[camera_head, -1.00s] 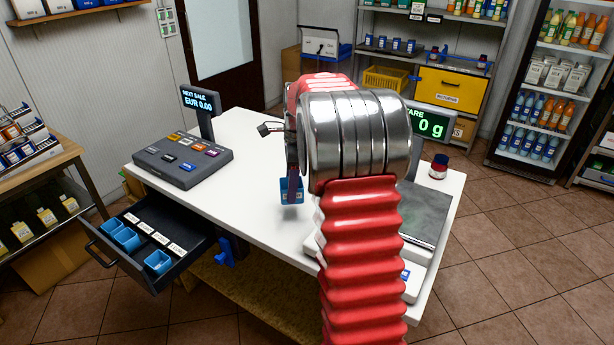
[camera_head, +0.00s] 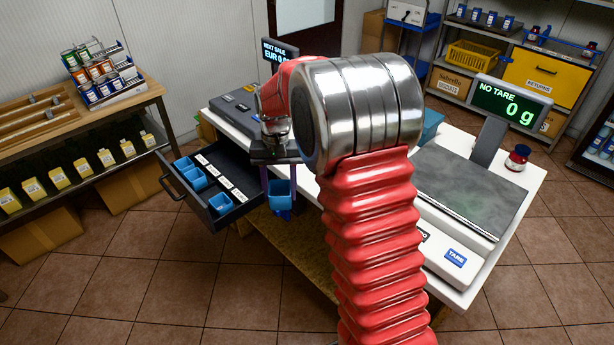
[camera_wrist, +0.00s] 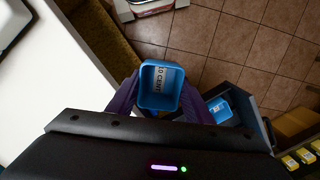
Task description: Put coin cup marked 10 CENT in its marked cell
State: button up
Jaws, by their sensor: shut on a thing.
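My gripper (camera_head: 279,180) is shut on a blue coin cup (camera_head: 280,195), held off the counter beside the right end of the open drawer. In the wrist view the cup (camera_wrist: 160,86) sits upright between the purple fingers, and its inner label reads 10 CENT. The dark cash drawer (camera_head: 232,214) stands open at the counter's left side. It holds three blue cups: two (camera_head: 183,164) (camera_head: 195,178) at the left and one (camera_head: 220,203) nearer the front right. A row of white cell labels (camera_head: 223,182) runs along it; their print is too small to read.
The white counter (camera_head: 460,285) carries a scale (camera_head: 470,190) showing 0 g and a dark jar (camera_head: 517,158). A till keypad (camera_head: 235,105) stands behind the drawer. A shelf with yellow packs (camera_head: 80,165) is at left. Tiled floor lies open in front of the drawer.

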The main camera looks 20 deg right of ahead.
jog(key=a+n, duration=0.1)
jog(key=a+f+n, duration=0.1)
jog(key=a+n, duration=0.2)
jog(key=a, duration=0.1)
jog(key=shift+w+f+h, duration=0.1)
jog(key=shift+f+h, duration=0.2)
